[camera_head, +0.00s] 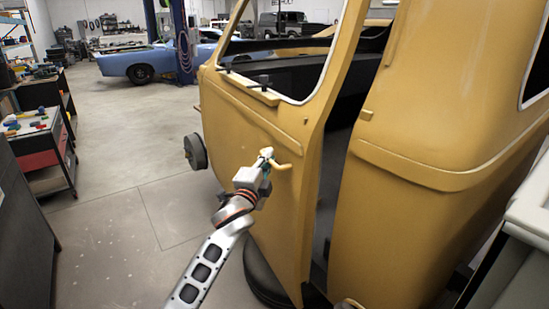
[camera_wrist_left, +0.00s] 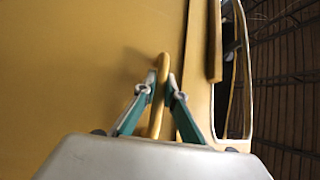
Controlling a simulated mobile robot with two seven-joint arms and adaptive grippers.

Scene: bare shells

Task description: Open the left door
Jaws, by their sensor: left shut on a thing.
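The left door (camera_head: 240,112) is a yellow door on a yellow vehicle shell (camera_head: 420,140). It stands ajar, with a dark gap between its edge and the body in the head view. The door handle (camera_head: 283,166) is a yellow bar on the door's outer face. My left gripper (camera_head: 269,157) is at the handle and shut on it. In the left wrist view the two green fingers (camera_wrist_left: 162,92) close on either side of the handle (camera_wrist_left: 163,68), with the door panel (camera_wrist_left: 80,60) behind. My right gripper is not in view.
A tool cart (camera_head: 40,150) and dark cabinets stand at the left. A blue car (camera_head: 160,60) is parked far back. The concrete floor (camera_head: 120,200) left of the door is clear. A wheel (camera_head: 262,275) shows below the door.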

